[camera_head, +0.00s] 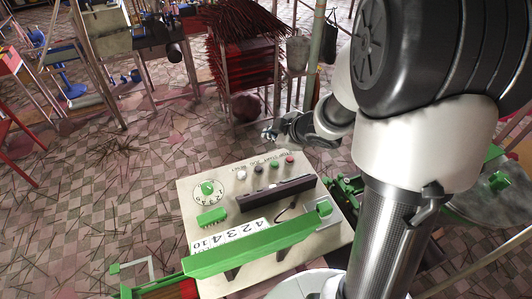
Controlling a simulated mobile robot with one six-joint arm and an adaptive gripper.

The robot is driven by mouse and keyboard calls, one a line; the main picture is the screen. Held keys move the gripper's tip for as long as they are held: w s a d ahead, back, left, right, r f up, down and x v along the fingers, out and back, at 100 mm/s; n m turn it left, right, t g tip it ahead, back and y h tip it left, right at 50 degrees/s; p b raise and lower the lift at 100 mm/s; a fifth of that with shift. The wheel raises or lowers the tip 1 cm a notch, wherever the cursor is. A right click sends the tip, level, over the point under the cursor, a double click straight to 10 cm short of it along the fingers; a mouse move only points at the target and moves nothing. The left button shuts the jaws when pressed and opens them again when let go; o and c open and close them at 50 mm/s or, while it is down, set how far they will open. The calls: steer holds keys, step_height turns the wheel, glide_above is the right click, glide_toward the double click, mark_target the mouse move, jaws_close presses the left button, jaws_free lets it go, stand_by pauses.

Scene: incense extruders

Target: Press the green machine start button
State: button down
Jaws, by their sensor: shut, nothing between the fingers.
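A cream control panel (190,195) lies below the middle of the view. Along its far edge is a row of small buttons: a white one (241,175), a dark one (258,169), a green one (274,164) and a red one (289,159). The printed label beside them is too small to read surely. The green button is between the dark and red ones and is uncovered. My gripper (268,132) is shut and empty. It appears beyond the panel's far edge, above the green button in the picture; its height and contact cannot be told.
On the panel are a round dial (209,192), a green block (212,217), a dark bar (276,193) and a number strip (230,236). A green beam (255,246) crosses its near side. A rack of red incense sticks (243,60) stands behind.

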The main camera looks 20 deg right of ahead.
mark_target(272, 165)
steer(key=shift+s+d, duration=0.1)
step_height(272, 165, down, 9)
steer(key=b, duration=0.8)
steer(key=shift+r+b, duration=0.1)
steer(key=shift+b, duration=0.3)
stand_by(0.9)
steer(key=shift+f, duration=0.4)
steer(key=shift+f+b, duration=0.55)
steer(key=shift+b, duration=0.15)
stand_by(0.4)
steer(key=shift+r, duration=0.1)
steer(key=shift+r+p, duration=0.85)
steer(key=shift+p, duration=0.2)
steer(key=shift+r, duration=0.1)
